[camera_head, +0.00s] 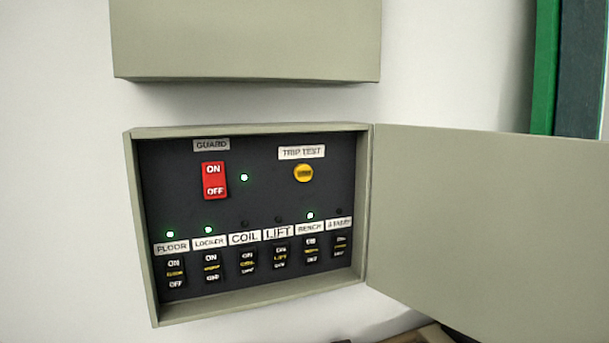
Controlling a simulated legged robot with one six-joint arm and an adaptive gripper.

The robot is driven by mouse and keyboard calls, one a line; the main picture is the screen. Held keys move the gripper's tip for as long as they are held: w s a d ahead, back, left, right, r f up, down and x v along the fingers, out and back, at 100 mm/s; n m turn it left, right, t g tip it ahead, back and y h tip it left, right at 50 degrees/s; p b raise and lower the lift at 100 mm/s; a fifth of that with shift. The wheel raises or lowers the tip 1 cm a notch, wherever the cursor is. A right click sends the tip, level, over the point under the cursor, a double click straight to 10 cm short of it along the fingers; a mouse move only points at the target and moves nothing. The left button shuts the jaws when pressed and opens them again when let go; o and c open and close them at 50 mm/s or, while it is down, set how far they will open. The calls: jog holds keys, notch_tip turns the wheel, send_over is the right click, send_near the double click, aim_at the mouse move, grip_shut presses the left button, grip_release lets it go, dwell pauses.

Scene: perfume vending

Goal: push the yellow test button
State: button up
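The yellow test button (303,173) is round and sits in the upper right of the dark panel (270,200), just below a white label reading TRIP TEST (301,152). Nothing touches or covers it. The panel is inside a grey-green wall box (140,230) whose door (490,230) stands open to the right. My gripper is not in view.
A red GUARD switch (214,180) is left of the button, with a lit green light (244,177) beside it. Below is a row of several small black labelled switches (247,262); the lights over FLOOR, LOCKER and BENCH are green. Another closed box (245,40) hangs above.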

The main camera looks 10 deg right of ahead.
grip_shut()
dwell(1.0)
